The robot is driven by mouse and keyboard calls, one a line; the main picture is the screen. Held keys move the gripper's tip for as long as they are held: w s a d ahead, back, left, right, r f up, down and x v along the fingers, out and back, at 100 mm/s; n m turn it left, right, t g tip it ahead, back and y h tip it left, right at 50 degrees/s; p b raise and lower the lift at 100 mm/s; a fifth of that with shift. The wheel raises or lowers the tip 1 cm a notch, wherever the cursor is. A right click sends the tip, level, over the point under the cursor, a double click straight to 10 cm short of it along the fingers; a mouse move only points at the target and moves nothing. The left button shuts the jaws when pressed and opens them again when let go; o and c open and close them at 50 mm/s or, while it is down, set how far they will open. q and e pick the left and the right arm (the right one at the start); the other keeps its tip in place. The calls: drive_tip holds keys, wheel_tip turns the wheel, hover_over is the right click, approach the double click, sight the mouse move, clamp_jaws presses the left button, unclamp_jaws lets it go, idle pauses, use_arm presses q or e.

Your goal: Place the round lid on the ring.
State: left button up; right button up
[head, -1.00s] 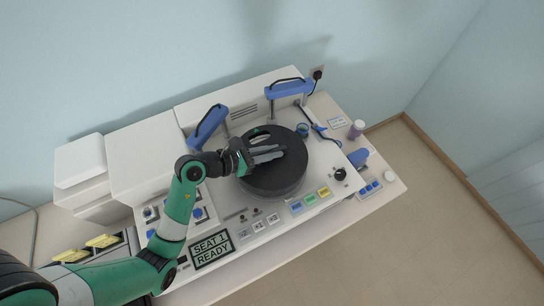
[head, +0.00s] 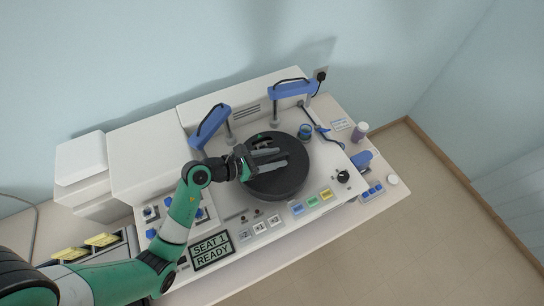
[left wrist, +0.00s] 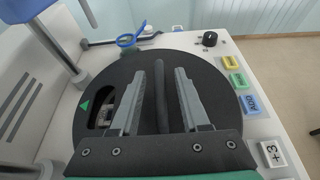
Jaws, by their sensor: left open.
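The round lid (head: 290,183) is a dark, thick disc lying flat on the white machine's top. It also fills the left wrist view (left wrist: 215,75), with a straight bar handle (left wrist: 162,95) across it, a cut-out window (left wrist: 104,108) and a green triangle mark (left wrist: 84,106). My left gripper (head: 283,158) is over the lid. In the left wrist view its open fingers (left wrist: 168,70) stand either side of the bar, with a gap on both sides. The ring is hidden beneath the lid, so I cannot tell the fit. My right gripper is out of view.
Two blue arms on posts (head: 212,124) (head: 290,90) stand behind the lid. A blue-rimmed cup (head: 304,131) and a purple jar (head: 361,130) are at the right. Coloured buttons (head: 312,200) and a "SEAT 1 READY" display (head: 211,250) line the front.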

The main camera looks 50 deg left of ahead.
use_arm(q)
drive_tip(key=v, duration=1.2)
drive_tip(key=shift+p, duration=0.4)
drive_tip(key=shift+d+r, duration=0.1)
drive_tip(key=shift+r, duration=0.05)
